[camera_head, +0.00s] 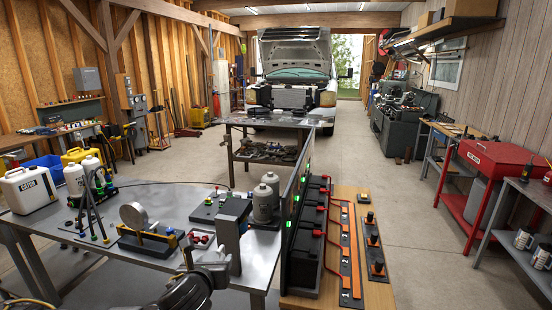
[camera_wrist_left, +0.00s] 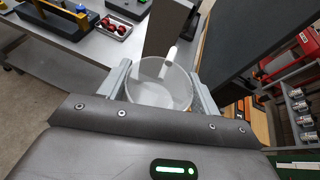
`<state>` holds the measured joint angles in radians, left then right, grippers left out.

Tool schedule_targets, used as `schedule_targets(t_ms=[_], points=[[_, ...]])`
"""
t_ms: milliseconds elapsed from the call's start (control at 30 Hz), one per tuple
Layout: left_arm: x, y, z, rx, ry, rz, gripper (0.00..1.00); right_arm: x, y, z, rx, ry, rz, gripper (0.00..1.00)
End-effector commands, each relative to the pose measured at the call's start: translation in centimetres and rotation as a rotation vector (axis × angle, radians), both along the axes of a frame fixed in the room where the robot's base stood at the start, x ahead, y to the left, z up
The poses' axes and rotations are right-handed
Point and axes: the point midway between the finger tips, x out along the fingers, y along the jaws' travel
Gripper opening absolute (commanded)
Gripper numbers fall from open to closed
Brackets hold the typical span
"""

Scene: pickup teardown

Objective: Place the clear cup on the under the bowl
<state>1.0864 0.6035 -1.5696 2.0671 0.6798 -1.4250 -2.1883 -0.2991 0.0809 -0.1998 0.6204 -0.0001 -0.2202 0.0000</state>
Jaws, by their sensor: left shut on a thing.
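My left gripper (camera_head: 207,258) is low in the middle of the head view, in front of the steel bench. In the left wrist view, its two fingers stand on either side of a clear cup (camera_wrist_left: 155,95), and the gripper is shut on it. The cup is round and see-through, with a pale streak near its far rim. I cannot make out the cup clearly in the head view. I cannot pick out a bowl in either view. My right gripper is in neither view.
A steel bench (camera_head: 75,262) carries bottles, a gauge and small parts. A grey upright block (camera_head: 232,228) stands close to my left gripper. A dark panel with batteries (camera_head: 308,240) stands to the right on a wooden top (camera_head: 372,292). Open concrete floor lies further right.

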Motion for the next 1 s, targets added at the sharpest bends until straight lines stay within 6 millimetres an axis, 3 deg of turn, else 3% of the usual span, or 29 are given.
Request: schedule_targets(t_ms=[367,700,933,1000], points=[[-1.8,2.2,2.0,-0.009,0.003,-0.002,0.41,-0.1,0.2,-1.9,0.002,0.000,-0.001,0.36],[-4.6,5.2,5.1,-0.006,-0.002,0.002,0.41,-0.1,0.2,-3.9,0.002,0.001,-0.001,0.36],[-5.6,6.3,6.3,-0.001,-0.002,0.007,0.41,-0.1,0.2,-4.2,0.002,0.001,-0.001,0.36],[-6.0,6.2,7.5,-0.003,-0.007,0.006,0.41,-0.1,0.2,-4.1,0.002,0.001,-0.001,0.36]])
